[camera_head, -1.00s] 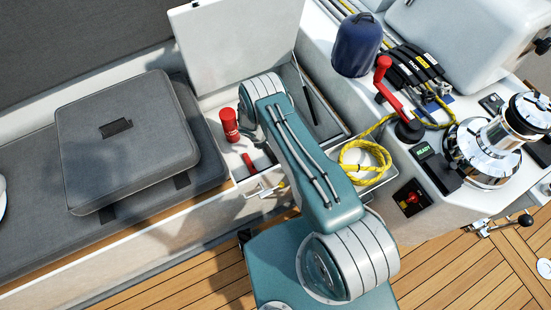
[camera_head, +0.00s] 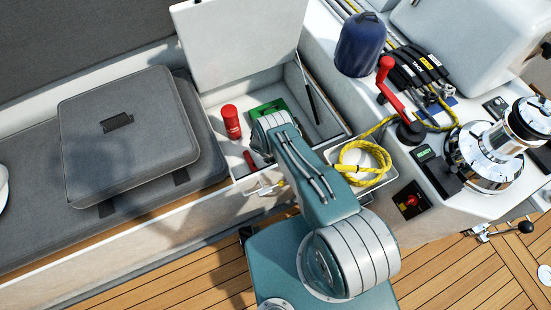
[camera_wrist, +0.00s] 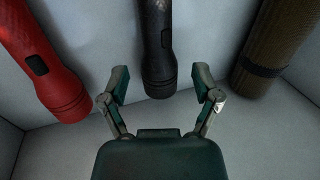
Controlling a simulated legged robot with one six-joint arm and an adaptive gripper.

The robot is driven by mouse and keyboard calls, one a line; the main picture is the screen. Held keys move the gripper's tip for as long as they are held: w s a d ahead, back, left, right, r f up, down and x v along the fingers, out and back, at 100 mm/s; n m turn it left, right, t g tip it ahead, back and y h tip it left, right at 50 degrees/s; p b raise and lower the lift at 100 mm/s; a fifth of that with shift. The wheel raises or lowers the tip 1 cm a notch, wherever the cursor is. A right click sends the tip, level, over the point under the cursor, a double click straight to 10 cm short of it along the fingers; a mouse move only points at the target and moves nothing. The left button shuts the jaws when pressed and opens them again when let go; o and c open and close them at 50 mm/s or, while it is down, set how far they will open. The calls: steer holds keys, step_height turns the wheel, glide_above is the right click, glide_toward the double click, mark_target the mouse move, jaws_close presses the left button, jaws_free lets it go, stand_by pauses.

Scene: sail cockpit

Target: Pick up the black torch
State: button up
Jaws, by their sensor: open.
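The black torch (camera_wrist: 157,50) lies in the upper middle of the wrist view, its wider end toward me. My gripper (camera_wrist: 160,80) is open, with one finger on each side of the torch's near end. In the head view my arm reaches down into an open locker (camera_head: 228,165) and hides the torch and the gripper.
A red torch (camera_wrist: 45,65) lies left of the black one, and a brown cylinder (camera_wrist: 275,45) lies to its right. A red canister (camera_head: 231,121) and a green item (camera_head: 268,106) are in the locker. A bin with yellow rope (camera_head: 362,162) is beside it.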

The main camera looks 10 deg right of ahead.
steer(key=shift+x, duration=1.95)
steer(key=shift+a, duration=0.15)
jaws_close()
